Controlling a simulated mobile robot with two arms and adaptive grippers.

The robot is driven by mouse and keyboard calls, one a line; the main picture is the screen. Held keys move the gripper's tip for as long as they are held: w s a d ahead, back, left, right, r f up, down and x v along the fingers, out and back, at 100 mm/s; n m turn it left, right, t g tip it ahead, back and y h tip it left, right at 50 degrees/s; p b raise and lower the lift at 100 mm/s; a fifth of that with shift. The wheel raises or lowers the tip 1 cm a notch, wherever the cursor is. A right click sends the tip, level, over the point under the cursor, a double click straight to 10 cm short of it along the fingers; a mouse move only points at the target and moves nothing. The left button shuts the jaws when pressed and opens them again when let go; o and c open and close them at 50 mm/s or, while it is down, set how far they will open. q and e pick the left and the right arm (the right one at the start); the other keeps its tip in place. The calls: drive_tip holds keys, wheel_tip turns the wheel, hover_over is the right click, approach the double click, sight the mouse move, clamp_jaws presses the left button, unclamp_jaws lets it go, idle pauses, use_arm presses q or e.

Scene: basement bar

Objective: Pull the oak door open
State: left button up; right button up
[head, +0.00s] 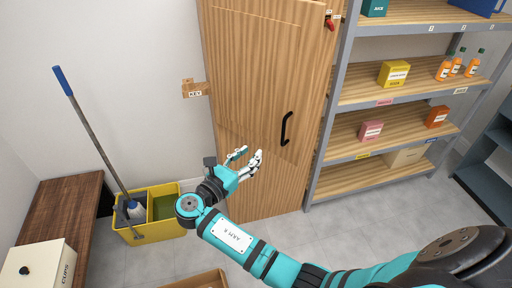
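The tall oak door (255,75) stands at the middle of the head view and looks closed. Its black, curved bar handle (286,128) is on the right half of the door. My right gripper (249,155) is in front of the lower door, left of and a little below the handle in the picture. Its fingers are spread, with nothing between them, and it appears apart from the handle. My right arm hides part of the floor and lower door. My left gripper is not in view.
Metal shelving (330,118) with boxes and orange bottles stands close to the door's right. A yellow mop bucket (128,235), a dark wood bench (80,215) and a cardboard box (205,280) are at left and front. A small wooden key holder (195,89) is left of the door. Grey floor lies before the door.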

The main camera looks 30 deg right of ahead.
drive_tip(key=v, duration=0.5)
drive_tip(key=shift+s+a, duration=0.2)
drive_tip(key=shift+s, duration=0.15)
drive_tip(key=shift+f, duration=0.1)
